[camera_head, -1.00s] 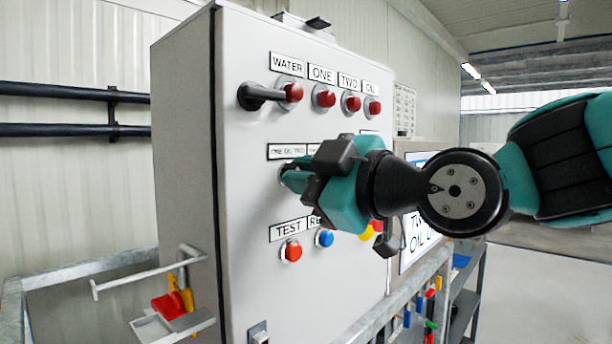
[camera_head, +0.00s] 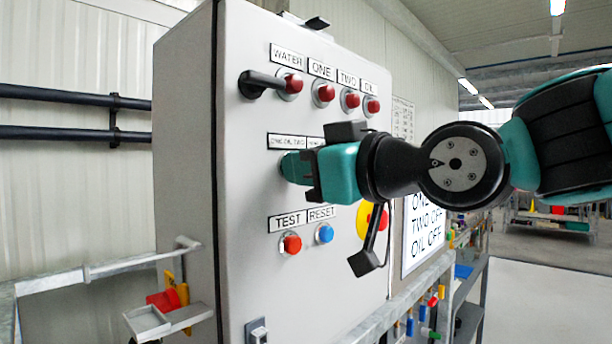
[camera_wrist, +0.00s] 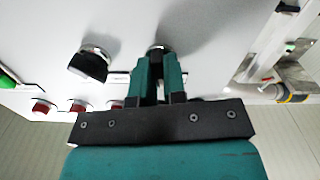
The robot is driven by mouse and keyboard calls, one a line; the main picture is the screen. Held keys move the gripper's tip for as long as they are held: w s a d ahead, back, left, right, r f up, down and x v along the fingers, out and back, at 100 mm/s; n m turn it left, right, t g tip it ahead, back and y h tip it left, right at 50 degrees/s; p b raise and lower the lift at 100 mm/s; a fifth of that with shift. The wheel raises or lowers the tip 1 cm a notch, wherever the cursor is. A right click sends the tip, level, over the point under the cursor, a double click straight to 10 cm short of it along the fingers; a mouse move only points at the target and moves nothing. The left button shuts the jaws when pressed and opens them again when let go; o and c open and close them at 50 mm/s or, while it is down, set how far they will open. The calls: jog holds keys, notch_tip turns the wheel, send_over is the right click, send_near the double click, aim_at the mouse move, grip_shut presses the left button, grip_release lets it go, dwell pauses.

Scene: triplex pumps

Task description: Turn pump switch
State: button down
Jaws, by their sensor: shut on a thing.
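The grey pump control cabinet (camera_head: 255,200) stands at centre-left in the head view. My gripper (camera_head: 290,168) is at its front face, below the "ONE OIL TWO" label (camera_head: 288,141). In the wrist view, my gripper (camera_wrist: 159,72) is shut on a black switch knob (camera_wrist: 157,56) with a silver ring against the panel. The fingers hide most of this knob, so its pointing direction cannot be told. A second black knob (camera_wrist: 92,62) sits beside it in the wrist view, apart from the fingers.
Red lamps (camera_head: 291,84) line the panel's top beside a black handle (camera_head: 262,84). Red TEST (camera_head: 292,244) and blue RESET (camera_head: 325,233) buttons are below my gripper. A yellow emergency-stop surround (camera_head: 363,220) is partly behind my wrist. A pipe rail (camera_head: 110,266) stands at left.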

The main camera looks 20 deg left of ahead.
jog(key=shift+m, duration=1)
jog(key=shift+b, duration=0.3)
jog(key=c, duration=1.2)
grip_release()
jog(key=shift+d, duration=0.1)
jog(key=shift+b+v, duration=2.4)
jog(key=shift+v, duration=6.25)
